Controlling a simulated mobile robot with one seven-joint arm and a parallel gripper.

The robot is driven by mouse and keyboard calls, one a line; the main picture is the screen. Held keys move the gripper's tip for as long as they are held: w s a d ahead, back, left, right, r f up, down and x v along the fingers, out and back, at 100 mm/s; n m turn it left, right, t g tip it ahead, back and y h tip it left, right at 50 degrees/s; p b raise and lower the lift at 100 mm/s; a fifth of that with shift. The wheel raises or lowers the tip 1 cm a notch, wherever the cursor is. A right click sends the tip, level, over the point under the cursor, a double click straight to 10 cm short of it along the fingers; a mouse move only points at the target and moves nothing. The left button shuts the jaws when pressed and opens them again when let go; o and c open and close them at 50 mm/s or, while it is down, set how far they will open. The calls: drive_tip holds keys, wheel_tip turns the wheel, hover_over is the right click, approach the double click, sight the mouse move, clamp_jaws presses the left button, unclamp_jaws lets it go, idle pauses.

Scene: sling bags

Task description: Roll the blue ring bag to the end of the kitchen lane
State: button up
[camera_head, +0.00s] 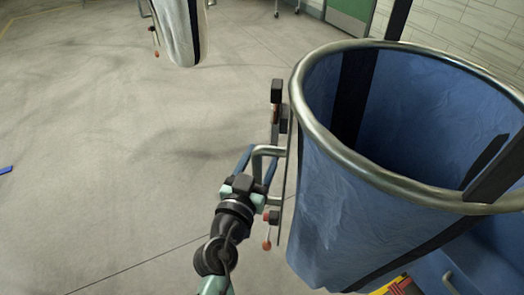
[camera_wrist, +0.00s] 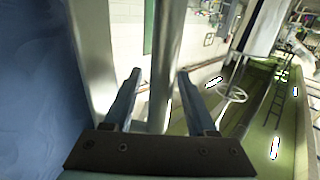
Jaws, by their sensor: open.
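The blue ring bag (camera_head: 335,205) hangs from a thick round metal ring at the right of the head view, its mouth open and its inside looking empty. A bent metal handle (camera_head: 268,151) stands out from its left side, next to a bracket. My gripper (camera_head: 260,170) is at this handle with its fingers apart. In the wrist view, the upright handle bar (camera_wrist: 159,45) runs between the two open fingers, with a gap on each side. The bag's blue cloth (camera_wrist: 35,90) fills the left of that view.
A pale grey bag (camera_head: 178,32) with a dark strap hangs at the top left. A green panel (camera_head: 350,12) and tiled wall are at the back. Open concrete floor (camera_head: 100,150) lies to the left. A small blue object (camera_head: 5,170) lies at the left edge.

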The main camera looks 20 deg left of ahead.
drive_tip(key=shift+w, duration=0.25)
clamp_jaws()
idle(1.4)
